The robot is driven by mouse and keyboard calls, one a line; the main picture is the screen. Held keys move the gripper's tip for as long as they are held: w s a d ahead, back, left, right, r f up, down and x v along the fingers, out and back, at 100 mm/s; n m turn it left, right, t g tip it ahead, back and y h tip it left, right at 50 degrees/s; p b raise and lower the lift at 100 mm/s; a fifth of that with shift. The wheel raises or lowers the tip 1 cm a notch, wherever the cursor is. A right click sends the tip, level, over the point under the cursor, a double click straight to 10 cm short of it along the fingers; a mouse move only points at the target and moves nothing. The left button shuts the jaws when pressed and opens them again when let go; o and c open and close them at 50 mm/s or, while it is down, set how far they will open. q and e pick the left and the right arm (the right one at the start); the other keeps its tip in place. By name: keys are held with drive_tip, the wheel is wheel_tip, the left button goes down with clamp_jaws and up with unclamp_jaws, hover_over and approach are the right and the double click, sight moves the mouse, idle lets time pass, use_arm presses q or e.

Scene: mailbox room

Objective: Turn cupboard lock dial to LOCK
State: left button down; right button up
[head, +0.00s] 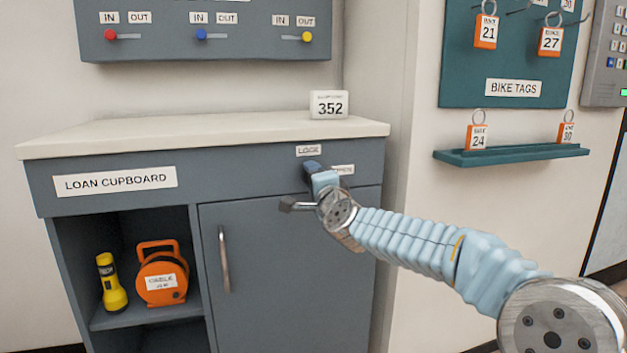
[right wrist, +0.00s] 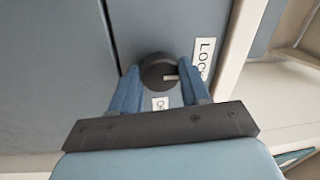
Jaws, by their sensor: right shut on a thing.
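The loan cupboard (head: 290,240) is grey with a pale top. Its lock dial (right wrist: 157,71) is a round black knob with a white pointer mark, which in the right wrist view points right, toward the LOCK label (right wrist: 203,57). The LOCK label also shows in the head view (head: 309,150). A second label (right wrist: 160,103), partly cut off by my gripper, sits below the dial in the wrist view. My right gripper (right wrist: 160,85) is shut on the dial, one finger on each side. In the head view the gripper (head: 314,170) hides the dial.
The cupboard door (head: 270,280) is closed, with a bar handle (head: 224,260). A yellow flashlight (head: 110,283) and an orange cable reel (head: 162,275) stand on the open shelf. A 352 sign (head: 329,104) stands on top. A tag shelf (head: 510,155) juts out at the right.

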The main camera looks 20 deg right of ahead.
idle(0.4)
drive_tip(key=o, duration=1)
drive_tip(key=shift+o, duration=0.2)
drive_tip(key=s+f+b, duration=0.1)
drive_tip(key=s, duration=1.2)
drive_tip(key=shift+s+d+f, duration=0.15)
drive_tip(key=shift+s+d, duration=0.05)
drive_tip(key=shift+s, duration=0.2)
